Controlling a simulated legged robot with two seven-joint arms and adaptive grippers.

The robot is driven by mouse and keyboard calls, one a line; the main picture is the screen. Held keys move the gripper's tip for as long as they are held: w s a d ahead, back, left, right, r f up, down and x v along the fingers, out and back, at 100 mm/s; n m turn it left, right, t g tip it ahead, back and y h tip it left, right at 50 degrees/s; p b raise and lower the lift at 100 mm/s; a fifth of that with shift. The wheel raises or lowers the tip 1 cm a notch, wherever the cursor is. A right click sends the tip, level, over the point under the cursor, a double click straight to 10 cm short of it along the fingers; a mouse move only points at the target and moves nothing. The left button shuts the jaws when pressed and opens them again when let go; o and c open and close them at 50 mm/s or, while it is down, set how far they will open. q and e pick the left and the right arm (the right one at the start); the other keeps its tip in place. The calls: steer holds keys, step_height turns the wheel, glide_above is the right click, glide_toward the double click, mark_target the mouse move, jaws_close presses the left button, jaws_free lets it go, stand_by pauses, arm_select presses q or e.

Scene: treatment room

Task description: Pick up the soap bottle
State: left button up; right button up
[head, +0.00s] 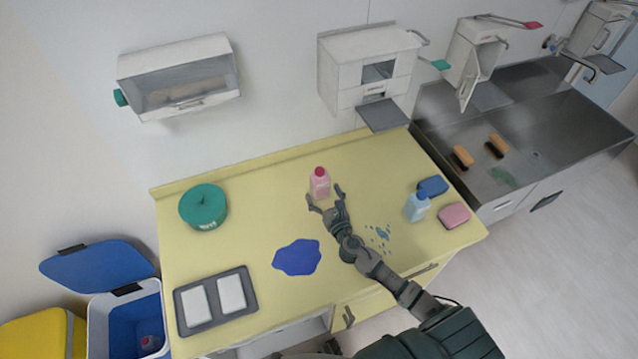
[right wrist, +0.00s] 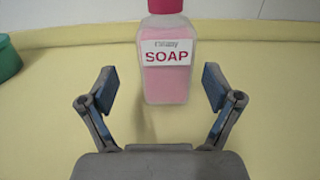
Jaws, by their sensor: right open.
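The soap bottle (head: 319,184) stands upright on the yellow counter, with a pink-red cap and pink liquid inside. In the right wrist view the bottle (right wrist: 166,65) shows its "SOAP" label facing me, straight ahead between the finger lines. My right gripper (head: 325,201) is open just in front of the bottle. In the right wrist view the fingers (right wrist: 160,92) are spread wide, one on each side of the bottle's lower part. They do not appear to touch it, and the bottle stands a little beyond them. My left gripper is not in view.
A green round container (head: 203,207) and a grey tray (head: 214,321) are left. A wall dispenser (head: 366,62) hangs behind.

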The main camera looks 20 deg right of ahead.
steer(key=w, duration=0.4)
steer(key=shift+w+d+f, duration=0.15)
steer(key=shift+w+d, duration=0.2)
steer(key=shift+d, duration=0.5)
steer(key=shift+c, duration=0.7)
steer(key=c, duration=0.4)
steer(key=shift+a, duration=0.45)
steer(key=c, duration=0.8)
steer(key=shift+a, duration=0.2)
steer(key=shift+c, duration=1.3)
steer(key=shift+r, duration=0.2)
